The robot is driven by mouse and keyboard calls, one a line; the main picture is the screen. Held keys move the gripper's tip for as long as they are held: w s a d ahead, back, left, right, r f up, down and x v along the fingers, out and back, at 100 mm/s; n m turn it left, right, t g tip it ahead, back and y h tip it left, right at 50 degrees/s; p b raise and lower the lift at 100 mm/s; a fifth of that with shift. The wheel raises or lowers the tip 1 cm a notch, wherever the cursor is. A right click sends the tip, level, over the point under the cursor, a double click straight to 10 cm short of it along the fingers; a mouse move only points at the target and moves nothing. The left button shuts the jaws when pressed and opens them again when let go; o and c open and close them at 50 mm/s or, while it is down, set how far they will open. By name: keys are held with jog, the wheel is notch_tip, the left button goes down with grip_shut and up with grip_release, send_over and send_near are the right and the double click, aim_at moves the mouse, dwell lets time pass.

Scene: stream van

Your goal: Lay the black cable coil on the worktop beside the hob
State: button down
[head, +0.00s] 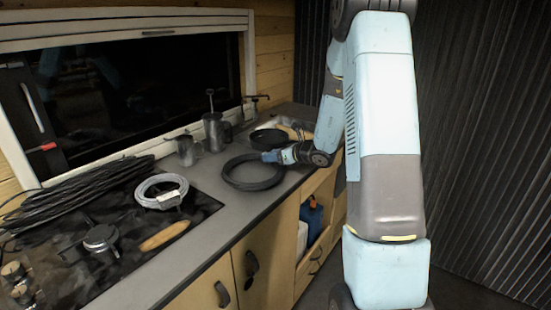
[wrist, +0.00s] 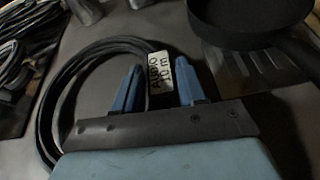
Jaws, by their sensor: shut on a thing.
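The black cable coil (head: 235,183) is a round loop at the worktop (head: 213,213), just right of the hob (head: 70,272). It lies flat, on the worktop or very close above it; I cannot tell which. My gripper (head: 272,156) is at the coil's right far side, shut on it. In the wrist view the coil (wrist: 75,75) curves out to the left from between the two blue fingers (wrist: 157,88). A pale tag (wrist: 160,74) reading "AUDIO 10 m" shows between the fingers. The part of the coil under the gripper is hidden.
On the hob lie a grey cable coil (head: 150,197), a black cable bundle (head: 70,203) and a wooden piece (head: 166,236). A metal jug (head: 213,133) and cup (head: 187,151) stand behind the coil.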

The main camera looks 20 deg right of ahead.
jog(key=shift+f, duration=0.45)
jog(key=c, duration=0.6)
grip_release()
jog(key=shift+c, duration=0.2)
jog(key=shift+s+d, duration=0.1)
jog(key=v, duration=1.1)
jog(key=shift+s+d+r, duration=0.1)
jog(key=shift+s+r, duration=0.05)
jog(key=shift+s, duration=0.1)
jog(key=s+a+r+n+g, duration=0.7)
jog(key=s+a+r+n, duration=0.3)
jog(key=s+a+n, duration=0.45)
jog(key=s+d+r+n+h, duration=0.2)
jog(key=s+r+n+h, duration=0.1)
jog(key=s+n, duration=0.4)
jog(key=s+d+r+n+t+h, duration=0.1)
jog(key=s+d+r+n+h, duration=0.2)
jog(key=s+n, duration=0.5)
jog(key=shift+s+r+t+h, duration=0.3)
jog(key=shift+s+r+h, duration=0.3)
jog(key=shift+h, duration=0.4)
